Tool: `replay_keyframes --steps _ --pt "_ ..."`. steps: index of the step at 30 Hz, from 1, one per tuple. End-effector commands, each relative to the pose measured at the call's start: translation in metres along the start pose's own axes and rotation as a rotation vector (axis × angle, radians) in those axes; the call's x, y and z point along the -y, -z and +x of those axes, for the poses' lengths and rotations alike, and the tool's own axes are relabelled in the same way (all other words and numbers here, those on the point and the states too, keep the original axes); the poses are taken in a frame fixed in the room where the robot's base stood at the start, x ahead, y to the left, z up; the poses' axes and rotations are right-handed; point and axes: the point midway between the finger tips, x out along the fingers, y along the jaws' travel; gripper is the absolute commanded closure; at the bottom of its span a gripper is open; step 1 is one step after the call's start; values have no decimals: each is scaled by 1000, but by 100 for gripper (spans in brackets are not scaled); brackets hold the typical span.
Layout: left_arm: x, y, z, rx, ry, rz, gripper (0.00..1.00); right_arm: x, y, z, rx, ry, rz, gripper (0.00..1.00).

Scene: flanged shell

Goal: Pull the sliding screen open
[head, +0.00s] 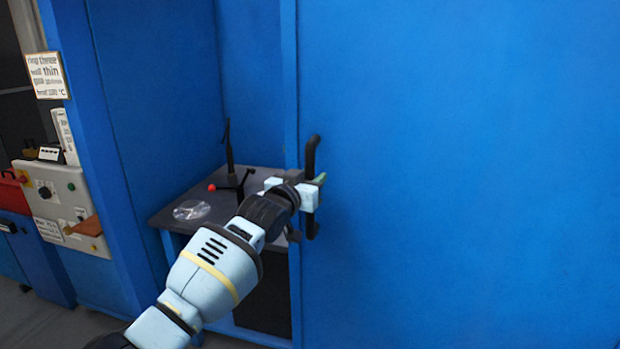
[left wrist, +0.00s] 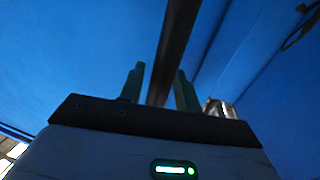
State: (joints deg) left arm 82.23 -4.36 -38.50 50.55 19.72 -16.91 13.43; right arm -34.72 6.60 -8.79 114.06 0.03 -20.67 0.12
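The sliding screen (head: 460,170) is a large flat blue panel filling the right side of the head view. Its dark upright bar handle (head: 311,150) is near the panel's left edge. My left gripper (head: 318,184) is at the handle's middle. In the left wrist view, the handle (left wrist: 174,45) runs between the two dark green fingers (left wrist: 160,90). A narrow gap seems to show on each side of it, so the gripper looks open around the bar. The gripper hides the handle's middle in the head view. My right gripper is not in view.
Left of the screen's edge is an open bay with a grey table (head: 172,217), holding a clear disc (head: 191,210) and a black stand with a red knob (head: 212,187). A control box (head: 62,205) and a sign (head: 46,75) are at the far left.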

Motion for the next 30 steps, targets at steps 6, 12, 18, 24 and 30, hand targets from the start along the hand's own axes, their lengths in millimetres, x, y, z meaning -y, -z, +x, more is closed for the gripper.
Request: replay_keyframes --steps 6,12,18,24,30 --pt "1 1 0 -2 1 0 58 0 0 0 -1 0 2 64" --pt "1 2 -2 -4 1 0 58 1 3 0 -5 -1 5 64" --pt "1 4 -16 -6 0 1 58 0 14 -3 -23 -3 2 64" --pt "1 5 -40 -6 0 1 58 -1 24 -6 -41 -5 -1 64" --pt "0 3 -62 -5 0 1 58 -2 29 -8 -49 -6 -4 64"
